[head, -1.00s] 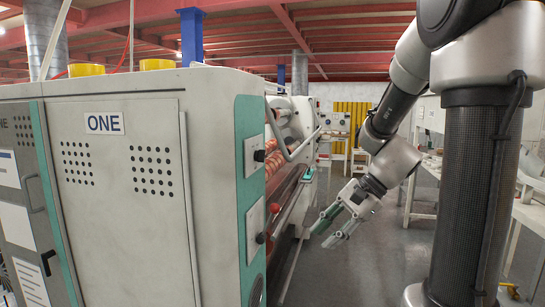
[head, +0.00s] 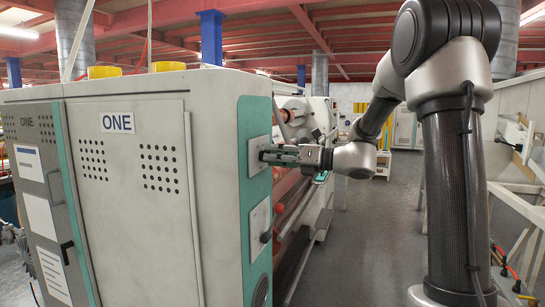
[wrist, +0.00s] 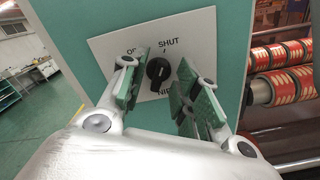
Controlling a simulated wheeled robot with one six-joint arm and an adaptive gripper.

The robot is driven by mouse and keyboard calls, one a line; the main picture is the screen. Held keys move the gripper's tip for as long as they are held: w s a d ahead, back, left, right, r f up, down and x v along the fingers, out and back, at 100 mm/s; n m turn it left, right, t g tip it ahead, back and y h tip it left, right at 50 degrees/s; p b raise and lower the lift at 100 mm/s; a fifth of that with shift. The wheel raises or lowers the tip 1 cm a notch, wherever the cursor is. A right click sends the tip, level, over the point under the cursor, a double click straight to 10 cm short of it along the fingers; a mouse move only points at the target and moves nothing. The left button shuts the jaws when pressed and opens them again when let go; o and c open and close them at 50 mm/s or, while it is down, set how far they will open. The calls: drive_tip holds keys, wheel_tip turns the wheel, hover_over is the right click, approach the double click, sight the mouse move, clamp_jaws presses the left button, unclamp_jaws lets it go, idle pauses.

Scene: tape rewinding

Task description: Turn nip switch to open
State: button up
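The nip switch (wrist: 158,70) is a black rotary knob on a white plate (wrist: 105,45) in the wrist view. The plate reads "SHUT" at the upper right and "NIP" below; the label at the upper left is partly hidden by a finger. I cannot tell for sure where the knob points. My gripper (wrist: 163,84) is open, with one green-padded finger on each side of the knob and a gap to it. In the head view my gripper (head: 268,155) is at the upper plate on the machine's green end panel, covering the knob.
The machine labelled ONE (head: 140,200) fills the left. A lower plate (head: 258,225) carries another black knob (head: 265,237). Orange-red rolls (wrist: 275,88) lie right of the panel. The grey aisle floor (head: 370,220) is clear right of the machine.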

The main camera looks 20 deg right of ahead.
drive_tip(key=shift+w+a, duration=0.25)
drive_tip(key=shift+a, duration=0.15)
clamp_jaws()
drive_tip(key=shift+n, duration=0.4)
drive_tip(key=n, duration=1.1)
drive_tip(key=shift+s+a, duration=0.1)
drive_tip(key=shift+s, duration=0.05)
idle(0.5)
